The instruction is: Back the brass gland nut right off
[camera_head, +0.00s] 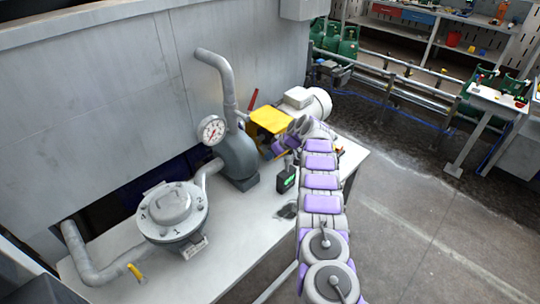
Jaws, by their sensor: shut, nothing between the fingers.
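My arm, with grey joints and purple covers, rises from the bottom edge and bends left at the far end. My gripper (272,154) is at that end, small in the picture, close to the right side of the grey pump (239,158) and just in front of the yellow guard (270,120). It is shut with nothing held. I cannot make out the brass gland nut; the shaft area between the pump and the yellow guard is small and partly covered by my arm. Whether my gripper touches anything there cannot be told.
A pale motor (305,102) sits behind the guard. A pressure gauge (212,130), a round grey strainer housing (172,212) and pipework stand to the left. A small black device (286,181) is on the bench (236,262). Open floor (420,215) lies to the right.

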